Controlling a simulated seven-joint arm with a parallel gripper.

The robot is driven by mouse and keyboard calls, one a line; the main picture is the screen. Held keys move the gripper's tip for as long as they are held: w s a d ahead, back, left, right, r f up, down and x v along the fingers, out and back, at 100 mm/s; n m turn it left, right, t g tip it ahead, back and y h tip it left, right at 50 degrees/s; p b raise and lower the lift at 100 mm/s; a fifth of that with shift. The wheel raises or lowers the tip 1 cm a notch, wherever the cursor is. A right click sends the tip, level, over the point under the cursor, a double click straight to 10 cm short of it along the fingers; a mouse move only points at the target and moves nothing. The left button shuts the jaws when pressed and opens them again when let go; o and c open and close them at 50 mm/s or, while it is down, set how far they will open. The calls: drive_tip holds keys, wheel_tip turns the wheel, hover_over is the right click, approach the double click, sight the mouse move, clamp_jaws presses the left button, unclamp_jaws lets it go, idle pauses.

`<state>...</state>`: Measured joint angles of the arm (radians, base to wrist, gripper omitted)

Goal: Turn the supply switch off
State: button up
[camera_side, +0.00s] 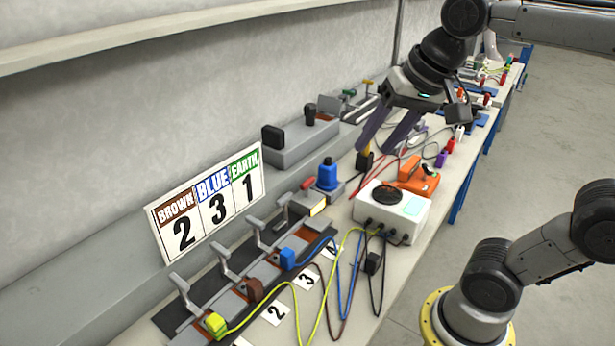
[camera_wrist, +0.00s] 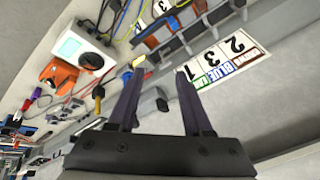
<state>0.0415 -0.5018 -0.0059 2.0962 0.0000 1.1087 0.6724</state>
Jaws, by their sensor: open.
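No part is labelled as the supply switch, so I cannot tell for sure which it is. A white box (camera_side: 408,232) with a black round knob (camera_side: 387,195) and a pale cyan panel stands on the bench; it also shows at the upper left of the wrist view (camera_wrist: 68,28). A grey box (camera_side: 298,148) with black parts on top stands by the wall. A row of grey levers (camera_side: 222,260) stands over yellow, brown and blue cable ends. My gripper (camera_side: 376,148) is open and empty, above the bench behind the white box; its two fingers (camera_wrist: 158,75) show apart in the wrist view.
An orange tool (camera_side: 415,178), a blue plug (camera_side: 327,174) and a yellow-and-black piece (camera_side: 364,158) lie near the gripper. Loose cables (camera_side: 345,270) trail over the front of the bench. A sign (camera_side: 208,202) reads brown 2, blue 3, earth 1. Another arm (camera_side: 530,265) stands at the lower right.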

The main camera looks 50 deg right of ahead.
drive_tip(key=w+d+r+m+g, duration=0.1)
drive_tip(key=w+m, duration=0.1)
drive_tip(key=w, duration=0.3)
drive_tip(key=w+d+r+m, duration=0.2)
drive_tip(key=w, duration=0.3)
drive_tip(key=m+g, duration=0.4)
drive_tip(key=m, duration=0.2)
hover_over(307, 181)
wheel_tip(307, 181, down, 16)
wheel_tip(307, 181, down, 13)
drive_tip(key=shift+d+f, duration=0.1)
clamp_jaws()
